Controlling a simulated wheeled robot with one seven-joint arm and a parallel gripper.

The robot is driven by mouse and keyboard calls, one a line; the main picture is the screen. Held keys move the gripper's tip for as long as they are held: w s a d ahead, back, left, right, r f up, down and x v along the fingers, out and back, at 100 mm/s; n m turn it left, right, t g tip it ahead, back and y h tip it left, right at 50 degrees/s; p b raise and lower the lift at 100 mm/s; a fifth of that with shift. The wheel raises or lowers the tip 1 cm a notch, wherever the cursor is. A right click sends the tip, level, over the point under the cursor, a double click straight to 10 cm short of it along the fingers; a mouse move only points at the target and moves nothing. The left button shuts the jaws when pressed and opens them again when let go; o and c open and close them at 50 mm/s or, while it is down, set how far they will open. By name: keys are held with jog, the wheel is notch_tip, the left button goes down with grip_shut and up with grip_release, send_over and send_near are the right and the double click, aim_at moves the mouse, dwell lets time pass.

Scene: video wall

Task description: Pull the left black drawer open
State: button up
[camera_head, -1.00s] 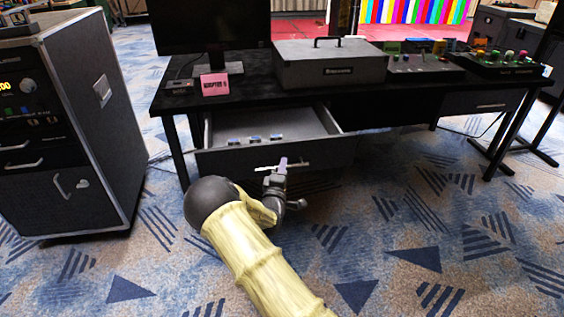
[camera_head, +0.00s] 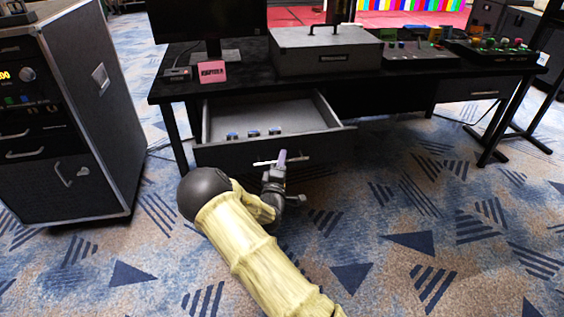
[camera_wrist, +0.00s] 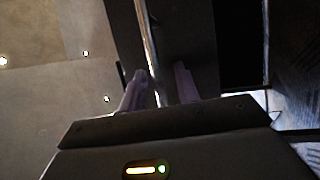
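The left black drawer (camera_head: 230,155) under the desk is pulled well out, and its grey inside shows. Its thin metal handle (camera_head: 262,163) is on the front face. My gripper (camera_head: 281,158) is at this handle, in front of the drawer. In the wrist view the handle bar (camera_wrist: 147,40) runs between the two fingers (camera_wrist: 158,80). The fingers stand apart, with the bar close to the left one and a gap to the right one. Contact with the bar cannot be told for sure.
Several small blue-and-white items (camera_head: 254,133) lie in the drawer. The desk (camera_head: 390,84) carries a monitor (camera_head: 205,18), a grey case (camera_head: 325,52) and control panels. A black rack cabinet (camera_head: 70,120) stands at the left. The patterned carpet (camera_head: 420,220) is clear at the right and front.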

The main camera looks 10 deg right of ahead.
jog(key=p+v, duration=0.3)
jog(key=v, duration=1.4)
jog(key=shift+s, duration=0.2)
jog(key=shift+a+f, duration=0.1)
jog(key=shift+f, duration=0.05)
